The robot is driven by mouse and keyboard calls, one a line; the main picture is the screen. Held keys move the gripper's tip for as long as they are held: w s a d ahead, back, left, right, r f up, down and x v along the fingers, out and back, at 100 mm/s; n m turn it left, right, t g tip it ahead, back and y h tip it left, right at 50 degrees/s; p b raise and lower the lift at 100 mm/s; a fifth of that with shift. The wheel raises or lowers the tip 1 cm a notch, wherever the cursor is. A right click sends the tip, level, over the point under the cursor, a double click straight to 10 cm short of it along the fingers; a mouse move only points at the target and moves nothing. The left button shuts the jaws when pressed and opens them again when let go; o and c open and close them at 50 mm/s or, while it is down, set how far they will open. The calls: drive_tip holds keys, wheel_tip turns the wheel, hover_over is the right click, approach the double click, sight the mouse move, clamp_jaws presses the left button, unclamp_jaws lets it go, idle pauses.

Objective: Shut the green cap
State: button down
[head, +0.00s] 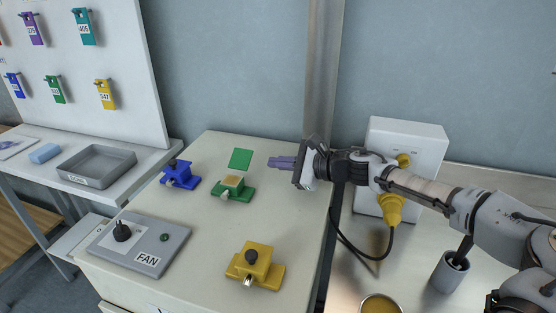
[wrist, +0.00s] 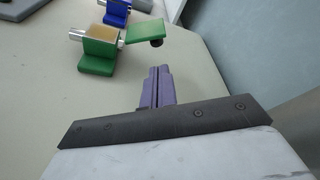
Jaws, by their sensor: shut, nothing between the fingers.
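The green cap (head: 240,158) is a flat plate standing raised behind the green block (head: 233,189) in the head view, so the block's tan top is exposed. In the wrist view the green cap (wrist: 146,32) sticks out beside the green block (wrist: 98,56), with a dark round knob (wrist: 157,43) on its underside. My gripper (head: 272,162) has purple fingers, shut and empty, just right of the cap in the head view. In the wrist view its shut fingertips (wrist: 159,70) point toward the cap, apart from it.
A blue block (head: 179,175) stands left of the green one and a yellow block (head: 255,268) stands in front; both have dark knobs on top. A grey FAN panel (head: 140,243) lies at the front left.

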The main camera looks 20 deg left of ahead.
sight(254, 173)
drive_tip(key=p+x, duration=0.2)
drive_tip(key=x, duration=0.4)
drive_tip(key=shift+a+r, duration=0.1)
drive_tip(key=shift+w+a+f, duration=0.2)
drive_tip(key=shift+a+f, duration=0.15)
drive_tip(key=shift+a, duration=0.3)
